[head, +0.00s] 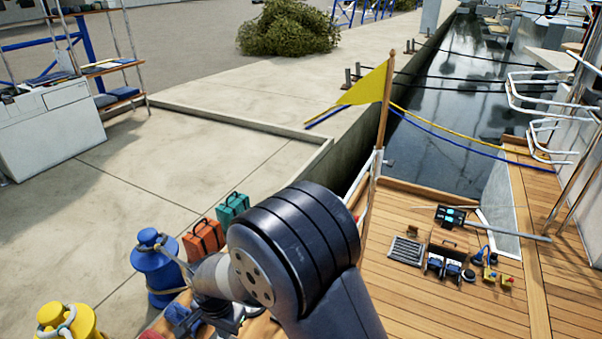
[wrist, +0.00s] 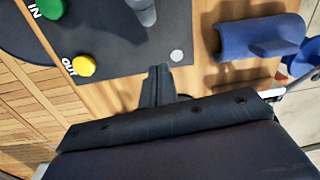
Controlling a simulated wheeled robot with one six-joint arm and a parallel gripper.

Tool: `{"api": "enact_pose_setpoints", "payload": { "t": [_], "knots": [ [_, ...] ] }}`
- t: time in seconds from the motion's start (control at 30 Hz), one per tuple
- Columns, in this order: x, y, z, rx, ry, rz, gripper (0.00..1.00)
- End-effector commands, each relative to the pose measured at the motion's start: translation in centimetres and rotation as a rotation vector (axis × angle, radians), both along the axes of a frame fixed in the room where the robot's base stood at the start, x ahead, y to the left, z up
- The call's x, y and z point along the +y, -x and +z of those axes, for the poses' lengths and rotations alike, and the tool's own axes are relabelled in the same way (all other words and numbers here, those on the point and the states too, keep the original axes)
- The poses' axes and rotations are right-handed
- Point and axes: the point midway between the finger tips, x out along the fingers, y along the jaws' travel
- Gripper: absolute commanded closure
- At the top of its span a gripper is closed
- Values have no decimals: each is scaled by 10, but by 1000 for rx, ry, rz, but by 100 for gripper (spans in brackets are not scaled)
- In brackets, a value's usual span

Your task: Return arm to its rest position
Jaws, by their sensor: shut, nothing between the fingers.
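My arm, with a large dark rounded joint, fills the lower middle of the head view. It bends down and to the left, toward the lower edge of the picture. In the wrist view my gripper (wrist: 158,76) shows as dark fingers close together, shut and empty. The fingertips are over the edge of a dark panel (wrist: 118,62) on a wooden surface. The panel carries a green button (wrist: 50,8) marked IN and a yellow button (wrist: 84,67) marked OUT. I cannot tell whether the fingers touch the panel.
A blue bollard-like object (head: 157,270) and a yellow one (head: 66,324) stand left of my arm. Orange (head: 203,238) and teal (head: 232,207) cases are behind it. A flagpole with a yellow flag (head: 366,88) rises to the right. Several small devices lie on the deck (head: 440,310).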

Motion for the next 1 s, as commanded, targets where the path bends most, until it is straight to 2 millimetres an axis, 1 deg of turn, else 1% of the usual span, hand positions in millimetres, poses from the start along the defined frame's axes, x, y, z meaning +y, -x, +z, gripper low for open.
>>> {"api": "enact_pose_setpoints", "payload": {
  "t": [0.13, 0.23, 0.4, 0.8, 1.0],
  "knots": [
    [-3, -5, -6, 65, -31, -2, 100],
    [-7, -18, -13, 62, -30, -1, 100],
    [-11, -30, -17, 61, -29, 0, 100],
    [-12, -33, -18, 60, -28, 3, 100],
    [-18, -33, -11, 64, -26, 5, 100]
  ]
}}
